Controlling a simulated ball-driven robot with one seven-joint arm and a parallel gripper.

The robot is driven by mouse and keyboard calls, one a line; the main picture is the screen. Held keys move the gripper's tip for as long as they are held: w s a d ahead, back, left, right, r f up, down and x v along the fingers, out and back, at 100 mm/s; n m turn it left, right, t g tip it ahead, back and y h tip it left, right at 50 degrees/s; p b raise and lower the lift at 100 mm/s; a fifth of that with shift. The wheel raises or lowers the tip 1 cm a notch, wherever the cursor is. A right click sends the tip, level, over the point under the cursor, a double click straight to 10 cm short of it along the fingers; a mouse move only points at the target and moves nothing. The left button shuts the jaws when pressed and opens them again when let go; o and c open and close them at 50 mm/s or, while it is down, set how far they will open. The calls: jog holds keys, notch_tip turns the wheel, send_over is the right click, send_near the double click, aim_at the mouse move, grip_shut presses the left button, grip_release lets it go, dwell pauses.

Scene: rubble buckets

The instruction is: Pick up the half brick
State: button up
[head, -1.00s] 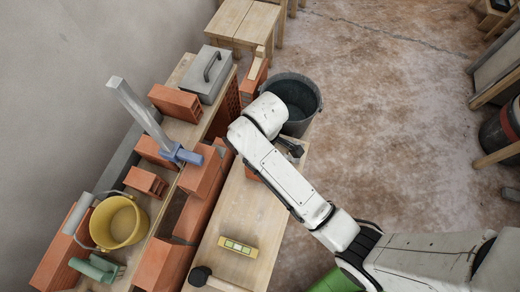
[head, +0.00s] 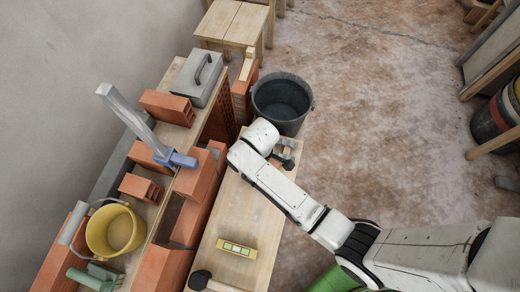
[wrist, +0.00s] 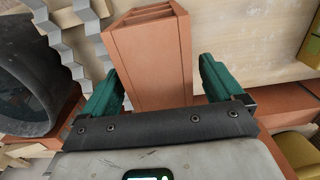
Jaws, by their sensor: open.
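In the wrist view an orange-red brick (wrist: 152,60) with slots in its end face stands between the two green fingers of my gripper (wrist: 160,85). The gripper is open, with a finger on each side of the brick. Whether either finger touches it is unclear. I take this to be the half brick, though its near end is hidden by the gripper body. Another short brick (head: 140,187) lies on the shelf at the left.
A dark bucket (head: 282,100) stands beyond the bench; it also shows in the wrist view (wrist: 30,85). A yellow level (head: 237,248) lies on the wooden bench (head: 240,215). A row of bricks, a yellow bucket (head: 115,230) and a grey toolbox (head: 198,78) stand to the left.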

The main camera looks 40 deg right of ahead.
jog(key=c, duration=1.5)
